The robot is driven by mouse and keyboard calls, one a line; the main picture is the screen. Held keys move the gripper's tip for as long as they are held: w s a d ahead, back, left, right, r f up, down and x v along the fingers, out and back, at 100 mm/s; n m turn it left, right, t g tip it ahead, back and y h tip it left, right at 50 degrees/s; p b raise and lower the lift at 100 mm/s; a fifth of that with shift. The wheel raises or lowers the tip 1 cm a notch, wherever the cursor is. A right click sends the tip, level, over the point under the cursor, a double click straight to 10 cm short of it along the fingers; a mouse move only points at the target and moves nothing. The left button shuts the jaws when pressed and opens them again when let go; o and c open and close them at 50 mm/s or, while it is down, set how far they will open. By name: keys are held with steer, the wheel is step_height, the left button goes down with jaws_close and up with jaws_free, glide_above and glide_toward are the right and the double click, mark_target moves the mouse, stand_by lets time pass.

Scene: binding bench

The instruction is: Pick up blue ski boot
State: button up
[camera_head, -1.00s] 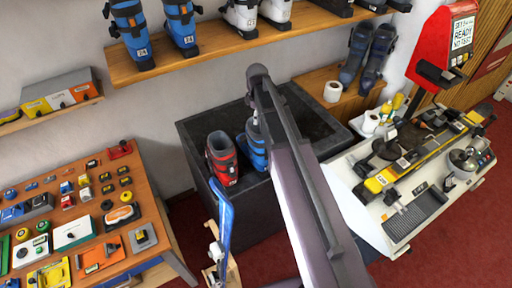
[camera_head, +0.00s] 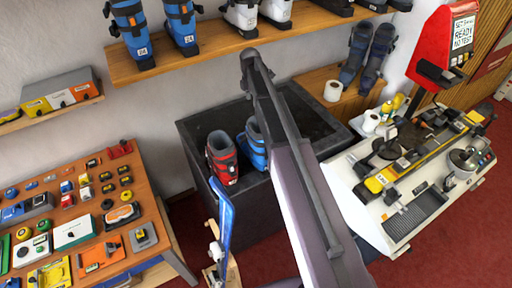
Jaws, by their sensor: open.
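The blue ski boot (camera_head: 256,150) stands upright on the dark grey box, just right of a red ski boot (camera_head: 222,160). Its right side is partly hidden behind my arm. My gripper (camera_head: 249,97) is small and dark at the end of my arm, above and apart from the blue boot. Its fingers are hard to make out, but it holds nothing that I can see.
Blue boots (camera_head: 180,28) and white boots stand on a wooden shelf (camera_head: 215,45) above. A blue ski (camera_head: 226,215) stands in front of the box (camera_head: 190,140). A tool bench (camera_head: 150,215) is at left, a white machine bench (camera_head: 345,185) at right.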

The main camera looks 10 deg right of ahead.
mark_target(254, 124)
steer(key=shift+f, duration=0.1)
steer(key=f+b, duration=0.8)
steer(key=shift+s+f+b, duration=0.2)
steer(key=shift+f+b, duration=0.05)
steer(key=shift+b, duration=0.05)
steer(key=shift+f, duration=0.1)
stand_by(0.6)
steer(key=shift+s+d+f+b, duration=0.1)
steer(key=shift+f+b, duration=1.15)
steer(key=shift+b, duration=0.05)
steer(key=shift+s+d+f+b, duration=0.1)
steer(key=shift+f+b, duration=1.15)
steer(key=shift+b, duration=0.05)
jaws_close()
